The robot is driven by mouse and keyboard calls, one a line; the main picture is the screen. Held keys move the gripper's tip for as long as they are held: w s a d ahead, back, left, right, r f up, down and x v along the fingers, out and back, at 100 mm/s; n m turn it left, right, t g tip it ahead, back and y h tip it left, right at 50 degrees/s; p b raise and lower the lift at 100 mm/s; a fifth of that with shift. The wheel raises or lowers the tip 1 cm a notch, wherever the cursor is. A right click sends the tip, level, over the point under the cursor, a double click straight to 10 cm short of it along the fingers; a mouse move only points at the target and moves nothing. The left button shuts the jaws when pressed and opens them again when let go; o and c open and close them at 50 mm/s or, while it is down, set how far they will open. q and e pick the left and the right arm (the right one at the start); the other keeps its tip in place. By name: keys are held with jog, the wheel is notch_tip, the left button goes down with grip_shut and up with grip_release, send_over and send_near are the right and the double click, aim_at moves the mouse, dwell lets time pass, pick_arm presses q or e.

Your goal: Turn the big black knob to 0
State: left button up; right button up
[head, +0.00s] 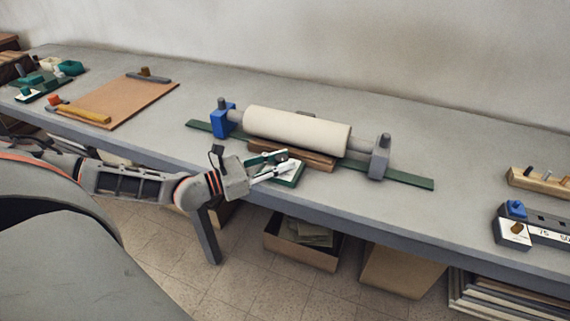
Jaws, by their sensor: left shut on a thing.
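A small green-edged panel with a white face (290,174) lies at the front edge of the bench, in front of the roller. My left gripper (286,163) reaches over this panel from the left, with its fingers low over the white face. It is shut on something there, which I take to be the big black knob. The fingers hide most of the knob, and its pointer and the scale marks are too small or covered to read. My right gripper is out of view.
A cream roller (297,131) on blue and grey stands sits just behind the panel, over a green strip (412,181). A box with blue and brown knobs (514,232) stands at the right. A brown board (125,101) lies at the left.

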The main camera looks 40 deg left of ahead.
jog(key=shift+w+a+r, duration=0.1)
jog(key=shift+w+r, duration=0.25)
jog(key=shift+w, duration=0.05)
pick_arm(q)
jog(key=o, duration=1.1)
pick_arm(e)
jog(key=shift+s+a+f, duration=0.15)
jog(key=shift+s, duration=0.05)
